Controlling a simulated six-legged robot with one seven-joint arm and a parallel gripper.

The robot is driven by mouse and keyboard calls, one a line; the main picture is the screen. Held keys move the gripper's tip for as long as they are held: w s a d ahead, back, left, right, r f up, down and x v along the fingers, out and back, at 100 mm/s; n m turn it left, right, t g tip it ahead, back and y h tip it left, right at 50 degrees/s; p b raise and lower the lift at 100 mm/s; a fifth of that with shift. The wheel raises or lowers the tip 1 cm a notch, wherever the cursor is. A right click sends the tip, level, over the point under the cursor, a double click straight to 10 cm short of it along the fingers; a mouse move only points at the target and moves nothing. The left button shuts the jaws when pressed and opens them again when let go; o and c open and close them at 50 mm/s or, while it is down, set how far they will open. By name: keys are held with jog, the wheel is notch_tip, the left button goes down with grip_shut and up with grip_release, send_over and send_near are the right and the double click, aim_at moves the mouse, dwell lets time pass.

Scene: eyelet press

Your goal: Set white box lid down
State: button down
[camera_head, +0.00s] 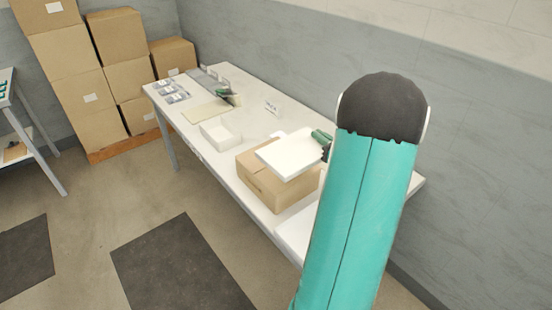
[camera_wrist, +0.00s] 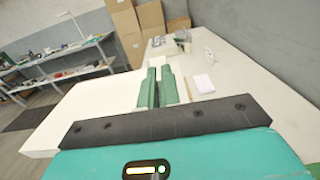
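The white box lid (camera_head: 292,153) is a flat white slab over the top of a cardboard box (camera_head: 268,186). I cannot tell whether it touches the box or hangs just above it. My gripper (camera_head: 324,143) is at the lid's right edge, its green fingers shut on it. In the wrist view the fingers (camera_wrist: 157,88) are close together with a narrow gap, and the broad white lid (camera_wrist: 95,100) spreads to their left. The open white box (camera_head: 221,134) stands on the table left of the cardboard box, with no lid on it.
The white table (camera_head: 240,92) runs along the grey wall. A beige mat (camera_head: 207,111), small grey trays (camera_head: 172,92), a press-like tool (camera_head: 225,93) and a sign (camera_head: 272,108) are toward its far end. Stacked cartons (camera_head: 90,85) stand beyond.

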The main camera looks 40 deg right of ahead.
aim_at(306, 133)
jog(key=w+f, duration=0.1)
jog(key=w, duration=0.1)
jog(key=w+d+f, duration=0.1)
jog(key=w, duration=0.2)
jog(key=w+d+f, duration=0.1)
jog(key=w, duration=0.1)
jog(key=shift+w+d+f, duration=0.15)
jog(key=shift+f, duration=0.05)
jog(key=w+f, duration=0.1)
jog(key=f, duration=0.1)
jog(key=w+d+f, duration=0.1)
jog(key=w+f, duration=0.3)
jog(key=shift+w+d, duration=0.2)
jog(key=shift+d, duration=0.2)
notch_tip(306, 133, down, 3)
jog(key=shift+w+d+f, duration=0.1)
jog(key=shift+w+f, duration=0.05)
jog(key=shift+f, duration=0.45)
